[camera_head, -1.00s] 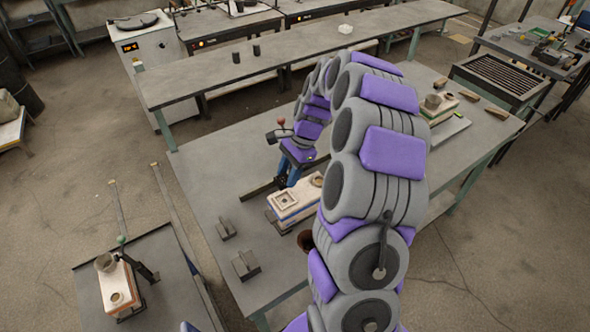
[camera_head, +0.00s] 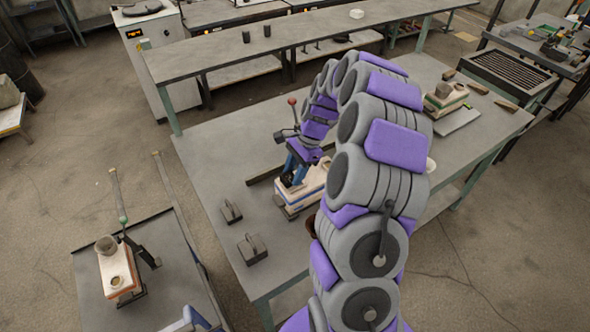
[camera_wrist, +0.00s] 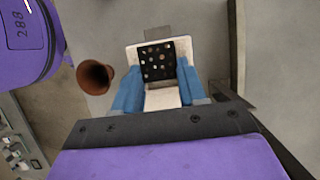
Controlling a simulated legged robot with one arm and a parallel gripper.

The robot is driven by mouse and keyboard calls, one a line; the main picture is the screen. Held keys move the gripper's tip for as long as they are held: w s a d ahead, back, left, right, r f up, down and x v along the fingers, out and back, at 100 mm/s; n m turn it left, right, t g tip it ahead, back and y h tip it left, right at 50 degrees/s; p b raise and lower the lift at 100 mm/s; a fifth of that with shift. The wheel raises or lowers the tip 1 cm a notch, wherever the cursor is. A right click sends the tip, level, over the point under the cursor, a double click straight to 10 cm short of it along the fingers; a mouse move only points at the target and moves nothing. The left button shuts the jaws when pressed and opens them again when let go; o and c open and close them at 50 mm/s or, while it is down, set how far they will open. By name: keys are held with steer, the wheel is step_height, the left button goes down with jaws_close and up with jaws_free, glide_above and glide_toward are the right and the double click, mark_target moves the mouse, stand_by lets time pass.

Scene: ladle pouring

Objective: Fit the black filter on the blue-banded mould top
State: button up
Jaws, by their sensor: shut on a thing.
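The black filter (camera_wrist: 157,60), a square plate with several holes, is between the blue fingers of my gripper (camera_wrist: 158,88) in the wrist view. My gripper is shut on it. The filter is over the pale top of the blue-banded mould (camera_wrist: 164,98); I cannot tell whether it touches or is seated. In the head view the mould (camera_head: 312,188) stands on the grey table, partly hidden by my gripper (camera_head: 291,184) and arm. The filter cannot be made out there, and the mould's square opening is hidden.
A brown cup (camera_wrist: 95,77) stands beside the mould. Two dark handled blocks (camera_head: 231,211) (camera_head: 252,248) lie on the table (camera_head: 215,165) to the left. A second mould (camera_head: 118,272) with a grey cup stands on the left cart. Another mould (camera_head: 445,98) stands at the table's far right.

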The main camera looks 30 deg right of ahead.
steer(key=shift+d+f, duration=0.15)
steer(key=shift+d, duration=1.3)
steer(key=shift+a+r+p, duration=0.15)
steer(key=shift+a, duration=0.6)
steer(key=shift+a+r+p, duration=0.1)
steer(key=shift+a+p, duration=0.05)
steer(key=shift+a, duration=0.55)
steer(key=shift+d, duration=0.7)
steer(key=shift+a+p, duration=0.15)
steer(key=shift+p, duration=0.15)
steer(key=shift+a, duration=0.8)
steer(key=shift+d+f, duration=0.15)
steer(key=shift+d, duration=0.65)
steer(key=shift+a+f, duration=0.1)
steer(key=shift+a, duration=0.25)
steer(key=shift+d+f, duration=0.1)
steer(key=shift+d, duration=0.05)
